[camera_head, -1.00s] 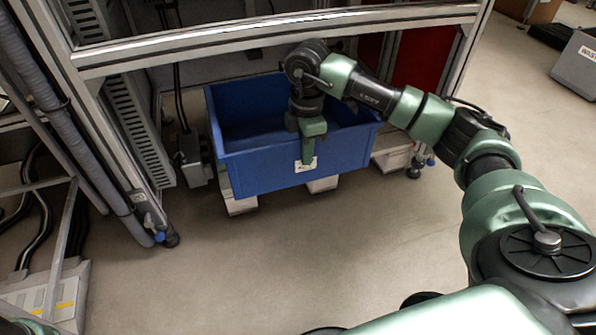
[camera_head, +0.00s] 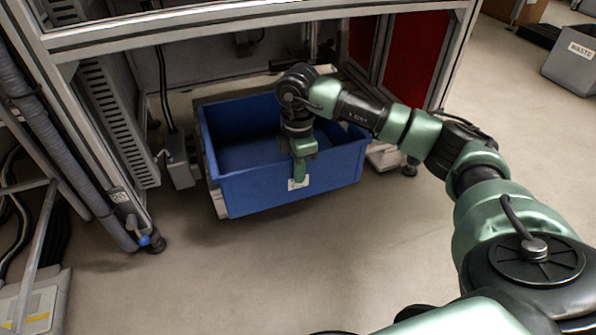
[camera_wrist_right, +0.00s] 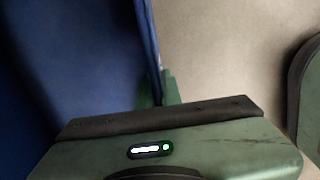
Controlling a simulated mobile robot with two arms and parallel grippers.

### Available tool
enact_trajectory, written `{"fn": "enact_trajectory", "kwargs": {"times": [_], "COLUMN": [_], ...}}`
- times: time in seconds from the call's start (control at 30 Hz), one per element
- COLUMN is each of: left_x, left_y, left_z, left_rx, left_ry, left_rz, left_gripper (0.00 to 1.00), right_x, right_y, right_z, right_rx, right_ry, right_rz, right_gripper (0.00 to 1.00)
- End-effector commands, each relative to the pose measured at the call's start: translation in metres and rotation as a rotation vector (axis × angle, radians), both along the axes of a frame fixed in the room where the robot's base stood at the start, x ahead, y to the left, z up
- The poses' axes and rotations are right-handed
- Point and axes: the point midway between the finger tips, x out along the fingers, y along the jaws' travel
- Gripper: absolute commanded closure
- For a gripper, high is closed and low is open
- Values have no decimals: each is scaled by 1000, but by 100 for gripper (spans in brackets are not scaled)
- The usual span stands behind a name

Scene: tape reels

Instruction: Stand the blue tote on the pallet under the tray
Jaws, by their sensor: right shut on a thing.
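The blue tote (camera_head: 250,195) stands upright and looks empty, low inside the metal frame. The pale pallet shows at its left side (camera_head: 215,200) and behind it at the right (camera_head: 383,157); the tote hides the rest. The tote's front covers the pallet's front edge. My right gripper (camera_head: 299,172) reaches down from above and is shut on the tote's front wall, near a white label. In the right wrist view the tote's wall (camera_wrist_right: 147,45) runs down to the green fingers (camera_wrist_right: 160,90). My left gripper is out of view. I cannot make out the tray.
Floor in front is clear. A grey waste bin (camera_head: 573,62) stands far right.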

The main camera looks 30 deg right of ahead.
Motion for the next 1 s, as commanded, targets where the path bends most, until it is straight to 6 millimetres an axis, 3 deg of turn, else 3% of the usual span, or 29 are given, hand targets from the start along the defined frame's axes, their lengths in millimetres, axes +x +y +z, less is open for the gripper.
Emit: {"fn": "enact_trajectory", "kwargs": {"times": [0.23,0.3,0.33,0.77,1.0], "left_x": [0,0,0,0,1], "left_y": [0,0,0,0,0], "left_z": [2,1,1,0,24], "left_rx": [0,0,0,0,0], "left_ry": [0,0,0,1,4], "left_rz": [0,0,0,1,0], "left_gripper": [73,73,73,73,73], "right_x": [2,0,0,0,0], "right_y": [0,0,0,0,0], "right_z": [-4,-7,-7,-3,29], "right_rx": [1,0,0,0,0], "right_ry": [-8,1,1,0,0], "right_rz": [0,0,0,0,0], "right_gripper": [100,78,73,73,73]}}
